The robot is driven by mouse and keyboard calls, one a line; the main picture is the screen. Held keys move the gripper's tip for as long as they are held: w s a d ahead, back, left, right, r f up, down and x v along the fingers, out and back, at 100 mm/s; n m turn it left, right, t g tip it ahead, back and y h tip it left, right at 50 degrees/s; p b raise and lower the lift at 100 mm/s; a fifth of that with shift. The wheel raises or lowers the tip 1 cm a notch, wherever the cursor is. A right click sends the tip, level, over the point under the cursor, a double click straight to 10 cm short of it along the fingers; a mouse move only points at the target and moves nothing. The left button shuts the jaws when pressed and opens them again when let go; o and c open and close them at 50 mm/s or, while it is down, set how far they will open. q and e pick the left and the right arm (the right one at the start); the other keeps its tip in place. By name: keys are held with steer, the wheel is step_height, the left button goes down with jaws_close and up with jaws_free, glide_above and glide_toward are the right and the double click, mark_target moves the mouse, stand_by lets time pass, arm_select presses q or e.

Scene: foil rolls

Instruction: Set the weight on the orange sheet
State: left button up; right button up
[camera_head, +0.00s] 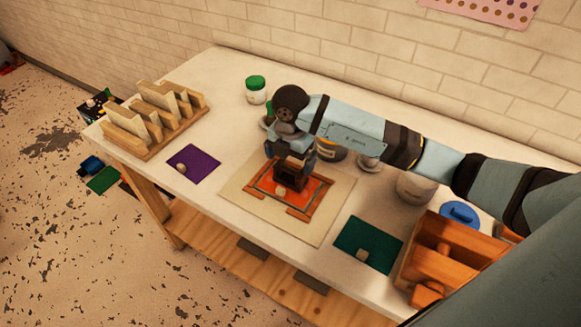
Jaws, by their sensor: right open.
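The orange sheet (309,191) lies flat inside a brown frame on a cream board (241,199) in the middle of the table. My right gripper (289,182) points down over the sheet, with its jaws open, and hides part of it. A small pale lump (281,191) sits on the orange sheet right beside the fingertips; whether it touches them I cannot tell. Similar pale lumps rest on the purple sheet (203,157) and on the dark green sheet (381,239). I cannot tell for certain which lump is the weight. My left gripper is not in view.
A wooden rack (151,121) with upright boards stands at the left. A jar with a green lid (256,88) is at the back. A wooden box (449,257) and a blue lid (459,214) are at the right. More jars stand behind my right arm.

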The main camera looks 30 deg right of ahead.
mark_target(290, 169)
step_height(290, 169, up, 8)
steer(key=shift+b, duration=0.4)
steer(key=shift+r, duration=0.1)
